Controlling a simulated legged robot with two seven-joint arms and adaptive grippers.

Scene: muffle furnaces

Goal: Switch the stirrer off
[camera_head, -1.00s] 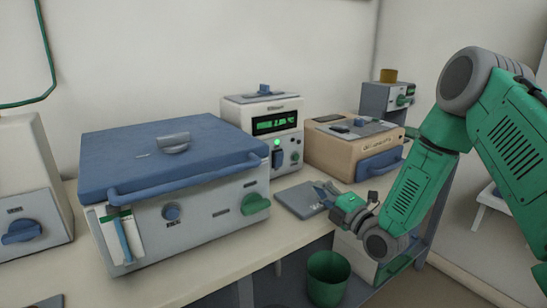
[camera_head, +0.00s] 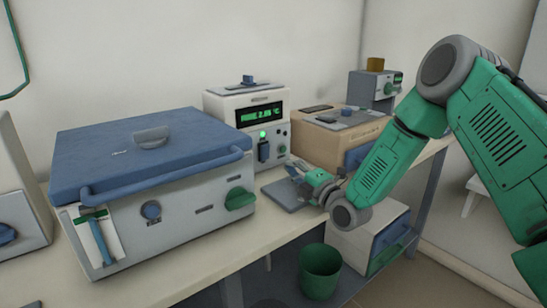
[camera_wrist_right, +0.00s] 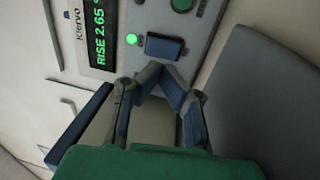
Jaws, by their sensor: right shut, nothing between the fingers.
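A white display unit (camera_head: 222,108) stands at the back of the bench. A blue rocker switch (camera_head: 263,151) sits below the lamp. In the right wrist view, the switch (camera_wrist_right: 165,46) lies just beyond my fingertips, beside the lit lamp (camera_wrist_right: 131,39). No readable label tells me which part is the stirrer. My right gripper (camera_head: 293,172) is shut and empty in front of the unit; its fingertips (camera_wrist_right: 162,76) appear apart from the switch. My left gripper is out of view.
A grey furnace-like box (camera_head: 170,215) with a blue lid stands left of the unit. A tan box (camera_head: 318,150) stands to the right. A flat grey plate (camera_head: 284,195) lies below my gripper. A green bin (camera_head: 320,272) is below the bench edge.

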